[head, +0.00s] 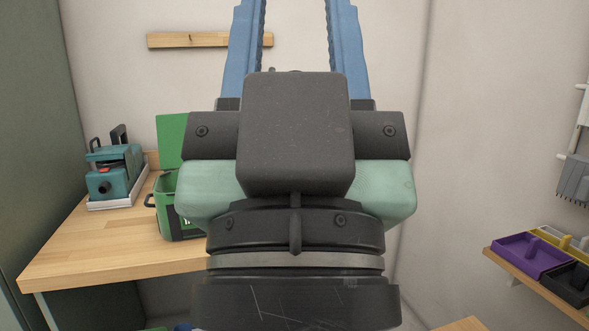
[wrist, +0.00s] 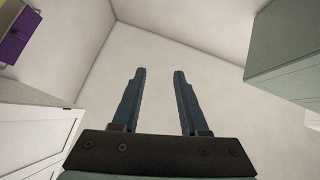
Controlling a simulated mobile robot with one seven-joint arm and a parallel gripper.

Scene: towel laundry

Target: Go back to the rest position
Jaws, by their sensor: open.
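My gripper (wrist: 159,72) shows in the wrist view with two blue fingers apart and nothing between them. In the head view my gripper (head: 298,5) points upward in the middle of the picture, close to the camera. Its fingers run out of the top edge, so the tips are hidden there. The black and pale green gripper body covers much of the middle. No towel is seen in either view.
A wooden worktop (head: 90,245) at left holds a teal machine (head: 113,172) on a white tray and a green container (head: 168,205), partly hidden by my gripper. A shelf at right holds a purple tray (head: 530,254). A wooden rail (head: 190,40) is on the wall.

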